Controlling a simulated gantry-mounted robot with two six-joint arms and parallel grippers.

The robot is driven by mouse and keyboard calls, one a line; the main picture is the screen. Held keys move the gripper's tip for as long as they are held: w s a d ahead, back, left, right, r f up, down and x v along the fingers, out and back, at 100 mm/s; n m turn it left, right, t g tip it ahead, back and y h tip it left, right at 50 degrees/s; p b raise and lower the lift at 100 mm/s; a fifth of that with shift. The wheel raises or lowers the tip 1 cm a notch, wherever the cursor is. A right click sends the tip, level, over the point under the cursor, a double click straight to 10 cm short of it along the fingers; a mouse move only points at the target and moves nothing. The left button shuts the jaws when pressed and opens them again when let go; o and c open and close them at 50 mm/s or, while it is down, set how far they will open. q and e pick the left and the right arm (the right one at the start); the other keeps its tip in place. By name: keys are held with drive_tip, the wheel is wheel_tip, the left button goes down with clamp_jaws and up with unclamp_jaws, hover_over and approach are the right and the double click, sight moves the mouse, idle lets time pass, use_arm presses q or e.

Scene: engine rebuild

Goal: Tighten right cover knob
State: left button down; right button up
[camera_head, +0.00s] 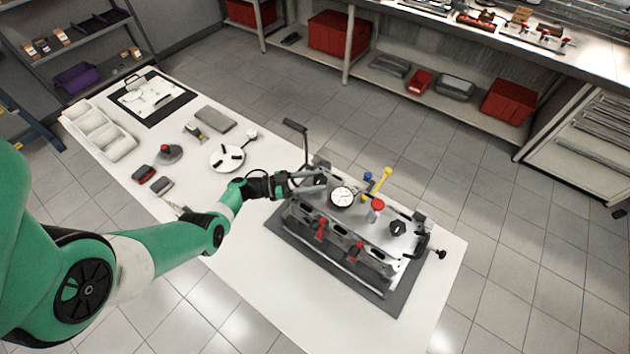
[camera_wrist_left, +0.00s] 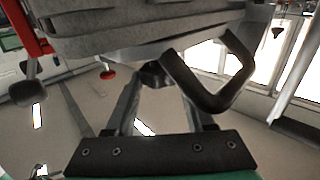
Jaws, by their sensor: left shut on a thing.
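The engine block (camera_head: 345,245) sits on a dark mat with a grey cover on top. My left gripper (camera_head: 316,182) reaches over the left end of the cover and is shut on a black cover knob (camera_head: 321,179). In the left wrist view, a dark knob (camera_wrist_left: 154,76) shows between the fingertips, partly hidden by them. A second black cover knob (camera_head: 398,228) stands free near the right end of the cover. My right gripper is not in view.
A dial gauge (camera_head: 342,196), a red knob (camera_head: 377,205) and a yellow handle (camera_head: 383,178) stand on the cover. A black crank handle (camera_head: 295,126) rises behind the gripper. Small parts and a white plate (camera_head: 227,158) lie left on the white table (camera_head: 265,265).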

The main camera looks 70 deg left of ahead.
use_arm(q)
drive_tip(key=shift+r, duration=0.1)
drive_tip(key=shift+c, duration=1.3)
unclamp_jaws()
drive_tip(key=v, duration=1.1)
drive_tip(key=shift+s, duration=0.3)
